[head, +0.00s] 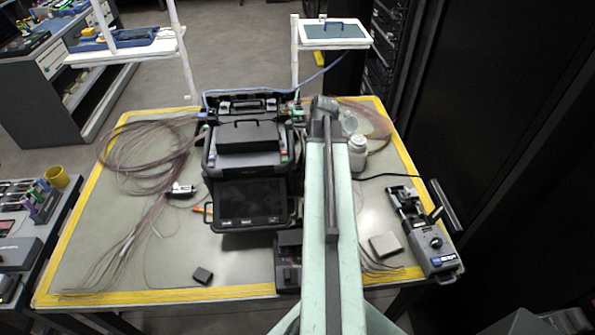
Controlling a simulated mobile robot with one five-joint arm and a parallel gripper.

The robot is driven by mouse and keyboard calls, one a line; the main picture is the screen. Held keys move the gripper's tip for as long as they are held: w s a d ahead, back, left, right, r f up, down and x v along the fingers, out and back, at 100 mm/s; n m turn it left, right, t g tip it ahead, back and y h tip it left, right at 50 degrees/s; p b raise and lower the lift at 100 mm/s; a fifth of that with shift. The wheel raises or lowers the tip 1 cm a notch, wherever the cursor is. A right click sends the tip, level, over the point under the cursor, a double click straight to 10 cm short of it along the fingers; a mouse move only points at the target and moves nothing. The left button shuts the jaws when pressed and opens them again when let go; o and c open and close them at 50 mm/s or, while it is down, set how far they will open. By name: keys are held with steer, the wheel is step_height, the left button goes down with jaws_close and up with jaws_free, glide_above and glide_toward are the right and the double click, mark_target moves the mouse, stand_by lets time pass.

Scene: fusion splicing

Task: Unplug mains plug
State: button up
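I cannot make out a mains plug in the head view. A black fusion splicer (248,165) with a dark screen stands at the middle of the table. A blue cable (318,76) runs from behind the splicer up to the right. A black cable (398,175) runs from beside my arm to a device at the right. My pale green arm reaches over the table just right of the splicer and covers what lies beneath. Its grey far end is near the splicer's back right corner. I cannot make out my gripper's fingers.
The yellow-edged table (130,262) carries coiled fibres (150,155) at left. A white bottle (357,152) stands right of my arm. A grey-black device (432,240) sits at the right edge. Dark racks stand at right.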

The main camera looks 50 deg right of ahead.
jaws_close()
steer(key=shift+s+d, duration=0.1)
steer(key=shift+d, duration=0.05)
steer(key=shift+s+d, duration=0.9)
steer(key=shift+d, duration=0.15)
steer(key=shift+s+a, duration=0.15)
steer(key=shift+s+a, duration=0.4)
steer(key=shift+s, duration=0.2)
steer(key=shift+s+a, duration=0.4)
steer(key=shift+s, duration=0.2)
steer(key=shift+f+b, duration=0.8)
steer(key=shift+b, duration=0.05)
steer(key=shift+o, duration=0.6)
jaws_free()
